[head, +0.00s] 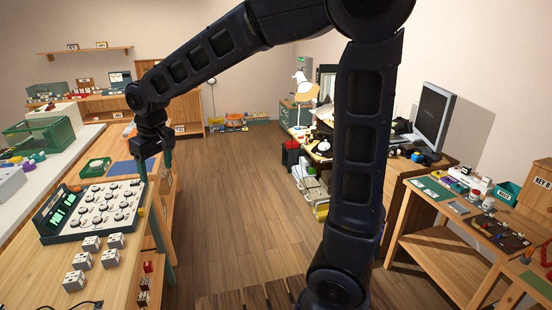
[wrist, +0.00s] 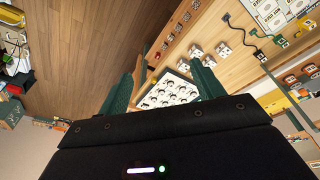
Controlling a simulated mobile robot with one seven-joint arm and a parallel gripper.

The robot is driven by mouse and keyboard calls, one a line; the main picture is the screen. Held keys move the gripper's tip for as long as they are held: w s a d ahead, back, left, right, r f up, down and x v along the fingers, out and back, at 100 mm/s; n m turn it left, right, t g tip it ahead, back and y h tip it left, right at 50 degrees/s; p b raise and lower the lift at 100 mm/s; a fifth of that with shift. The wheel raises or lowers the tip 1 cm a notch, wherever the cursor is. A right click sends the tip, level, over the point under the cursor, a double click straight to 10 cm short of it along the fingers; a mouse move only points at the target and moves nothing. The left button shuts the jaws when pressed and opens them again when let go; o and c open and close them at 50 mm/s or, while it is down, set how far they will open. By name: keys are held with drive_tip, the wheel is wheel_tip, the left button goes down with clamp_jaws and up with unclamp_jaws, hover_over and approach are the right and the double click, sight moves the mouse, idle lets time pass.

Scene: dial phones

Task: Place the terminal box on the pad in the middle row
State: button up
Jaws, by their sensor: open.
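My gripper (head: 153,166) is open above the wooden bench (head: 40,275) at left, by the far right corner of a white dial panel (head: 97,207) with a green display (head: 66,212). In the wrist view its green fingers (wrist: 166,62) are apart and nothing shows held between them. The panel (wrist: 172,92) shows partly behind the fingers. Several small white boxes (head: 92,243) stand in loose rows in front of the panel; they also show in the wrist view (wrist: 196,52). I cannot tell which is the terminal box, nor pick out the pad in the middle row.
A green box (head: 95,167) and a blue mat (head: 126,168) lie behind the panel. Black cables (head: 85,304) lie at the bench's near edge. A white counter (head: 60,155) borders the left. The wooden floor (head: 235,190) between the benches is clear.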

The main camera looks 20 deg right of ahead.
drive_tip(key=d+r+m+t, duration=0.1)
drive_tip(key=d+r+m, duration=0.1)
drive_tip(key=d, duration=1)
drive_tip(key=d+r+m, duration=0.2)
drive_tip(key=d+m, duration=0.1)
drive_tip(key=d, duration=0.9)
drive_tip(key=s+d+f+m+t, duration=0.1)
drive_tip(key=s+d, duration=0.3)
drive_tip(key=d, duration=0.4)
drive_tip(key=s+d+f+m+h, duration=0.1)
drive_tip(key=s+d+m, duration=0.2)
drive_tip(key=s+d, duration=0.2)
drive_tip(key=d, duration=0.3)
drive_tip(key=shift+s+d+f+t, duration=0.2)
drive_tip(key=shift+d+f+t, duration=0.15)
drive_tip(key=shift+f+t, duration=0.05)
